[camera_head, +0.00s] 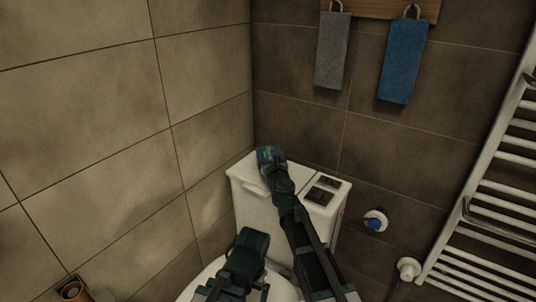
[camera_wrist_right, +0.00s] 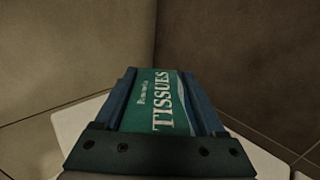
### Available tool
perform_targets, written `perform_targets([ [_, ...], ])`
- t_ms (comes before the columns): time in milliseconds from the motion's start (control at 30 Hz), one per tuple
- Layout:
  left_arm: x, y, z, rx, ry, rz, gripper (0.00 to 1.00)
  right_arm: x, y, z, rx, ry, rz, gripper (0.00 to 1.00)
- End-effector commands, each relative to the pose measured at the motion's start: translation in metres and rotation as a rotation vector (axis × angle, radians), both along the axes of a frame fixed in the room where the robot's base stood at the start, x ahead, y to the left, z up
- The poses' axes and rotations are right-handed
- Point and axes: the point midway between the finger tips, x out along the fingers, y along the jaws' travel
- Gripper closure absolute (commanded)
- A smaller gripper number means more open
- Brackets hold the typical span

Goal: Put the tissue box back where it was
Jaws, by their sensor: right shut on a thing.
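The tissue box is green with white lettering, "TISSUES", in the right wrist view (camera_wrist_right: 160,100). My right gripper (camera_wrist_right: 162,88) is shut on it, with one blue finger along each side. In the head view my right gripper (camera_head: 268,156) is over the back left part of the white toilet cistern (camera_head: 247,173), near the wall corner. The box is small there and mostly covered by the gripper. I cannot tell whether it touches the cistern lid. A dark part of my left arm shows at the bottom middle, but no left gripper fingers show.
A dark flush plate (camera_head: 323,189) is on the cistern's right side. A grey towel (camera_head: 331,50) and a blue towel (camera_head: 402,62) hang above. A white towel radiator (camera_head: 490,190) is at the right. Tiled walls meet behind the cistern.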

Motion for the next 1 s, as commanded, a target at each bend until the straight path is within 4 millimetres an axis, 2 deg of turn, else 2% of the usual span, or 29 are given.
perform_targets([
  [100,0.0,0.0,-0.005,0.0,0.0,0.0,0.0,0.0,0.0,-0.005,0.0,0.0,0.0,0.86],
  [133,0.0,0.0,-0.003,0.0,0.0,0.0,0.0,0.0,0.0,-0.003,0.0,0.0,0.0,0.22],
  [267,0.0,0.0,-0.003,0.0,0.0,0.0,0.0,0.0,0.0,-0.003,0.0,0.0,0.0,0.0],
  [667,0.0,0.0,0.002,0.0,0.0,0.0,0.0,-0.001,0.0,0.002,0.0,0.0,0.0,0.0],
  [867,0.0,0.0,0.0,0.0,0.0,0.0,0.0,-0.028,-0.005,0.0,0.0,0.0,0.0,0.0],
  [1000,0.0,0.0,0.0,0.0,0.0,0.0,0.0,-0.055,-0.011,0.0,0.0,0.0,0.0,0.0],
])
